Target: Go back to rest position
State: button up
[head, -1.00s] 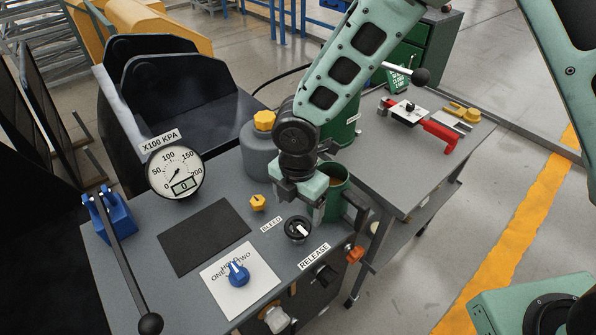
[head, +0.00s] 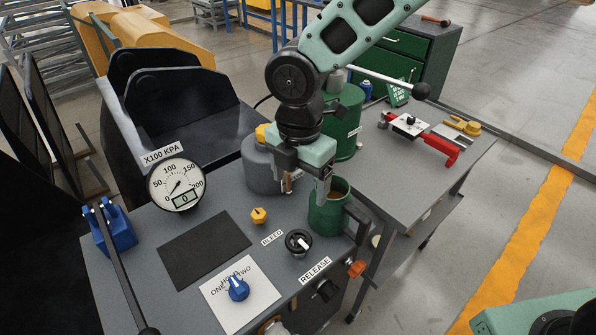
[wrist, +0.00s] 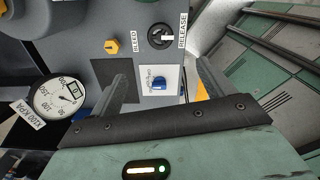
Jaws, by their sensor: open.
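My gripper (head: 306,180) is open and empty in the head view, raised above the back right of the grey bench, in front of the grey canister (head: 262,172) and over the rim of the green cup (head: 328,215). In the wrist view its two fingers (wrist: 168,85) stand wide apart with nothing between them.
A round gauge (head: 177,185) reading 0 stands at the bench's left back. A long black lever (head: 122,260) rises from a blue bracket. A yellow knob (head: 259,215) and a dark mat (head: 205,243) lie between. A side table (head: 425,180) holds a red-handled tool (head: 433,142).

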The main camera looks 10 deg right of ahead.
jog(key=s+d+r+m, duration=0.3)
jog(key=s+d+m, duration=0.2)
jog(key=s+m, duration=0.4)
jog(key=s+d+r+m, duration=0.3)
jog(key=s+d+m, duration=0.1)
jog(key=s+m, duration=0.5)
jog(key=shift+d+r+m+y, duration=0.3)
jog(key=shift+d+m, duration=0.1)
jog(key=shift+m, duration=0.4)
